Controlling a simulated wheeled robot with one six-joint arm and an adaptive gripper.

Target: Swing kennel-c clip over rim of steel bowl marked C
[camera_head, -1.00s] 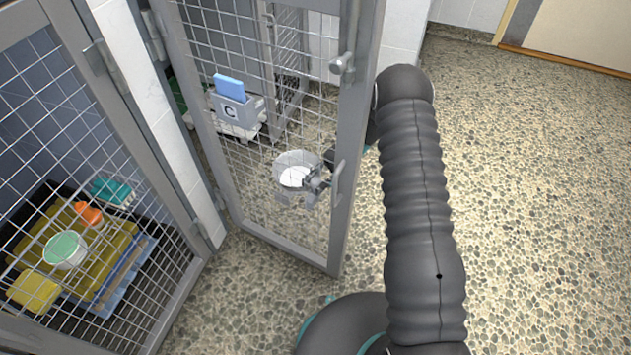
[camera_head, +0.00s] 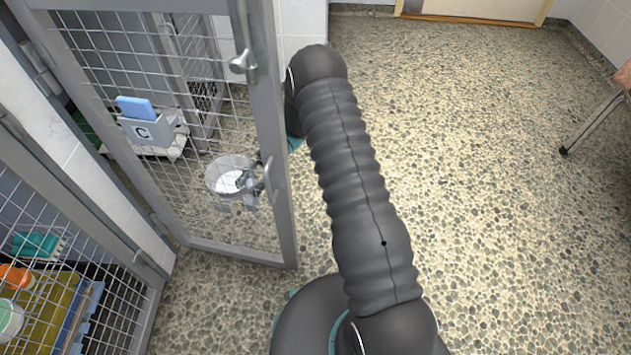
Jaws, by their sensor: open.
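A round steel bowl (camera_head: 216,178) with a white inside sits in a bracket at the open mesh door (camera_head: 247,125). I see it through the wire, and no letter on it can be read. My gripper (camera_head: 246,180) shows partly as dark and grey parts at the bowl's right side. It is open. The door's upright frame hides part of my wrist. The kennel-c clip cannot be told apart from the small grey parts at the bowl rim. Whether my gripper touches the clip or the bowl cannot be told.
A grey box marked C (camera_head: 147,132) with a blue item (camera_head: 135,107) stands behind the mesh. A lower-left kennel holds a teal brush (camera_head: 35,243) and a yellow towel (camera_head: 48,318). A metal leg (camera_head: 592,122) stands at far right.

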